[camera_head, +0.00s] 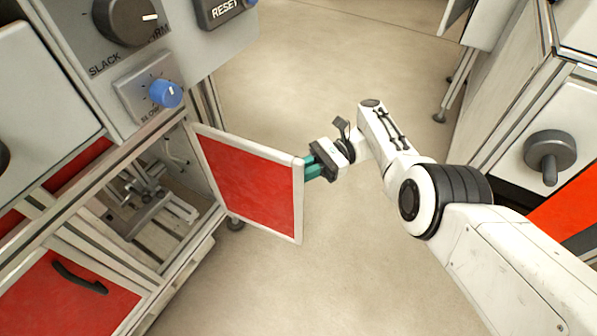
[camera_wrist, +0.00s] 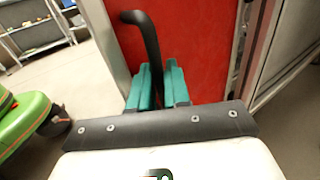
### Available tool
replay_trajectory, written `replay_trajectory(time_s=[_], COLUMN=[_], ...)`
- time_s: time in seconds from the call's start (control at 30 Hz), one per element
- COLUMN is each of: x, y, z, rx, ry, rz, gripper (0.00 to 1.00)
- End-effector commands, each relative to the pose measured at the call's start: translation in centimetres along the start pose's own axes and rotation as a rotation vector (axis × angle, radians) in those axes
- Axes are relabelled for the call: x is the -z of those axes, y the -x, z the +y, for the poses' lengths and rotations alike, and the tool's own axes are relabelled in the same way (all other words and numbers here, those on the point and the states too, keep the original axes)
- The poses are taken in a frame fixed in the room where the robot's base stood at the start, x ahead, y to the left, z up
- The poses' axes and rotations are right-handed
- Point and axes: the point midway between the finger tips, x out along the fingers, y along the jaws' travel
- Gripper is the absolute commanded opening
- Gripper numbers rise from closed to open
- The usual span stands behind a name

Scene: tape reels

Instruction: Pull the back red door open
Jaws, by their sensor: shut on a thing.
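The back red door (camera_head: 250,185) stands swung out from the left cabinet, its red panel in a pale frame. Its handle is hidden in the head view. In the wrist view the red panel (camera_wrist: 190,45) fills the upper middle, and the black bent handle (camera_wrist: 150,40) runs down between my teal fingers. My gripper (camera_head: 318,165) is at the door's free edge, partly behind it. In the wrist view my gripper (camera_wrist: 158,75) is shut on the handle.
The open cabinet bay (camera_head: 150,205) shows metal parts inside. A front red door (camera_head: 65,295) with a black handle is shut. A blue knob (camera_head: 165,93) sits above on the panel. Another cabinet with a grey knob (camera_head: 548,150) stands right. The floor (camera_head: 330,50) between is clear.

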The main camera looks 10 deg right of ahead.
Motion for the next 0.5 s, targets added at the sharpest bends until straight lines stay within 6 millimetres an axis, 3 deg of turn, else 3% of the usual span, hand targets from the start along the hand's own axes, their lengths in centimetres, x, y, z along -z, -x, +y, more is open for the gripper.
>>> replay_trajectory(time_s=[0.17,0.2,0.33,0.5], x=[-0.35,-0.35,-0.28,-0.17], y=[-0.44,-0.44,-0.38,-0.30], z=[-0.54,-0.55,-0.48,-0.33], rx=[0.006,0.006,0.006,0.005], ry=[0.008,0.008,0.007,0.004], rz=[-0.001,-0.001,0.000,0.000], gripper=[0.00,0.20,0.32,0.33])
